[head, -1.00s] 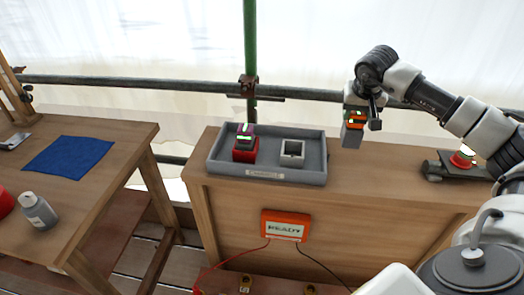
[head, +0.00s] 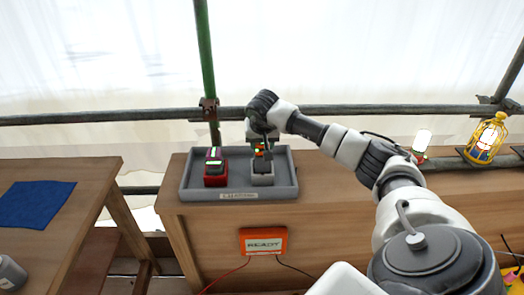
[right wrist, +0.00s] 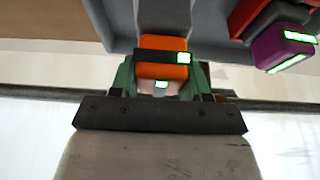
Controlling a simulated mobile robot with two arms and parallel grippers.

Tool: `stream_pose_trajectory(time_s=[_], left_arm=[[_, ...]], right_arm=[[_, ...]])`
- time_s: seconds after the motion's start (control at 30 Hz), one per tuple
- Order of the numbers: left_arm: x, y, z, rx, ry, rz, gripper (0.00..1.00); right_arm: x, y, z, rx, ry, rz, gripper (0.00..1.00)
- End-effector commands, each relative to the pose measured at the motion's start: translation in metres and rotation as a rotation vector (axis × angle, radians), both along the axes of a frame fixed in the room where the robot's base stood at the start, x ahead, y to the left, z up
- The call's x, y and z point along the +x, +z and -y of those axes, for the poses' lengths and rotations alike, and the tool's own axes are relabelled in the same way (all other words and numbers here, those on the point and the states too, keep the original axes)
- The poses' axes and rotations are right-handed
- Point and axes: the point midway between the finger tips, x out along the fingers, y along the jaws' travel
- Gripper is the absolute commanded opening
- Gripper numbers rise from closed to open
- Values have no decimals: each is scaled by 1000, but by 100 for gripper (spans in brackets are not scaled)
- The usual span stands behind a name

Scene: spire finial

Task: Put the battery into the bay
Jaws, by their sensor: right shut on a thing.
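My right gripper (head: 262,140) is shut on the battery (head: 264,151), which has an orange top, a dark band and a small green light. The gripper is above the grey bay (head: 263,180) in the grey tray (head: 240,195). The battery's lower part lines up with the bay's mouth; I cannot tell how deep it sits. In the right wrist view the battery's orange end (right wrist: 165,46) lies between the green fingers (right wrist: 162,85), with grey beyond it. My left gripper is not in view.
A red holder (head: 215,180) with a purple, green-lit battery (head: 214,158) stands to the left in the same tray. An orange READY box (head: 263,242) hangs on the bench front. A lamp (head: 422,142) and yellow lantern (head: 487,138) are at right.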

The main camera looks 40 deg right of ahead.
Motion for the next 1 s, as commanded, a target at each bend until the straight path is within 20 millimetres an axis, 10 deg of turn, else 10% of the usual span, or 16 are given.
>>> stream_pose_trajectory(time_s=[0.73,0.77,1.0], left_arm=[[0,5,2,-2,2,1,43],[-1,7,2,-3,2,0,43],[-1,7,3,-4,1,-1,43]], right_arm=[[0,-44,0,-1,0,2,0],[0,-43,0,1,0,1,51],[0,-43,0,1,0,1,72]])
